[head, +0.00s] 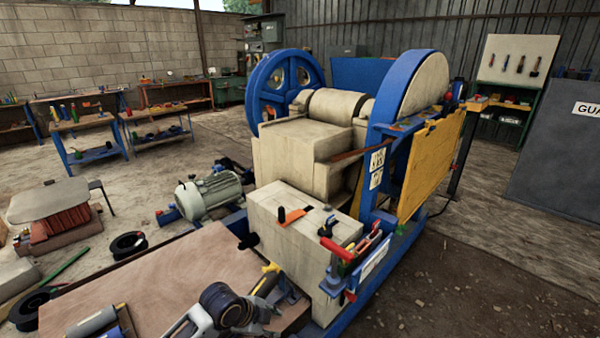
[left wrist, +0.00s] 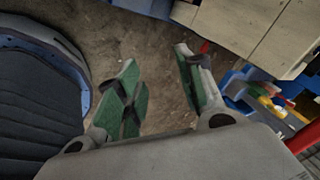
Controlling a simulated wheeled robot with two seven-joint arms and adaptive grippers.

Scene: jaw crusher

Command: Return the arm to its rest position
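My left gripper (left wrist: 158,72) shows in the left wrist view with its two green-padded fingers spread apart. Bare ground shows between the fingers, and nothing is held. In the head view, grey and black parts at the bottom edge, near the wooden table, look like my left arm and gripper; its fingers are hard to make out there. My right gripper is not in view. The jaw crusher (head: 300,150), with beige body and blue flywheel, stands in front. Its lower beige block (head: 290,235) is close beyond the left arm.
A wooden-topped table (head: 150,285) lies at the lower left with cylindrical tools on it. Red-handled tools (head: 335,250) hang at the beige block's front. A grey motor (head: 207,195) sits beside the crusher. Open dirt floor (head: 490,270) lies to the right.

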